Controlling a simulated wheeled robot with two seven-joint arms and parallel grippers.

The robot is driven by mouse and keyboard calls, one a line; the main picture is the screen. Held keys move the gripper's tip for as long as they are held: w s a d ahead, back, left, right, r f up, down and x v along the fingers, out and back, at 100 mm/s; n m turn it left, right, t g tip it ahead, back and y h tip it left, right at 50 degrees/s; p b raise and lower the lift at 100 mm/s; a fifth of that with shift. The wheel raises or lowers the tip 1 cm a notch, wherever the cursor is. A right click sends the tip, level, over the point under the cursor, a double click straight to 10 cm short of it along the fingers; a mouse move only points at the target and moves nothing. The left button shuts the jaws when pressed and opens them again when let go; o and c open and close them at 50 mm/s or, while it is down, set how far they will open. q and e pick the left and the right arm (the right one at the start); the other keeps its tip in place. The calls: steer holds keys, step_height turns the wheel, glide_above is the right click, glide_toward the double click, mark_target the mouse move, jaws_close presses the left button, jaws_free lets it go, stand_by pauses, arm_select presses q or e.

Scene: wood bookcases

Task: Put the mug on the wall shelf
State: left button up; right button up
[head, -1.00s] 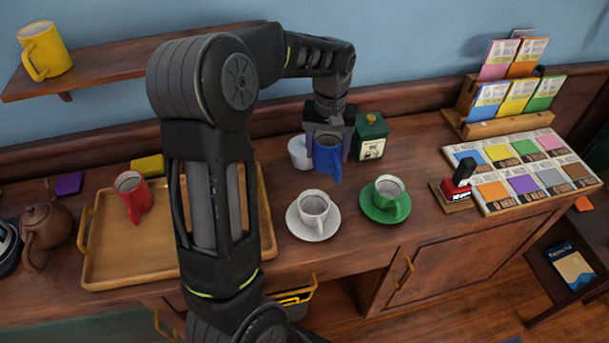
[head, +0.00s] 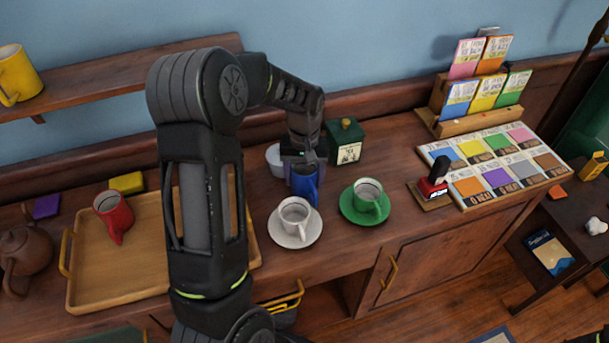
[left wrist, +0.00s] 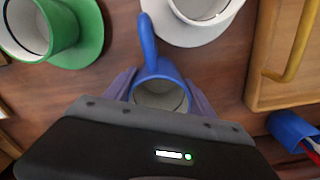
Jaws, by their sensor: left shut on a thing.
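My left gripper (head: 304,162) is shut on a blue mug (head: 306,186), behind the white cup and between it and the green tin. In the left wrist view the blue mug (left wrist: 158,82) is upright between the purple fingers, its opening visible and its handle pointing away from the gripper body. I cannot tell whether its base touches the counter. The wooden wall shelf (head: 120,72) is at the upper left, with a yellow mug (head: 20,75) at its left end. Its right end is partly hidden by my left arm.
A white cup (head: 295,214) and green cup (head: 367,195) stand on saucers close in front. A white bowl or cup (head: 275,158) and green tin (head: 345,144) are behind. A red mug (head: 114,214) is on the tray (head: 120,297). The shelf right of the yellow mug looks clear.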

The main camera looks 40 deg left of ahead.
arm_select(q)
steer(key=shift+f, duration=0.2)
steer(key=o, duration=1.7)
steer(key=shift+r, duration=0.2)
step_height(320, 180, up, 12)
steer(key=shift+r+b, duration=0.1)
steer(key=shift+b, duration=0.55)
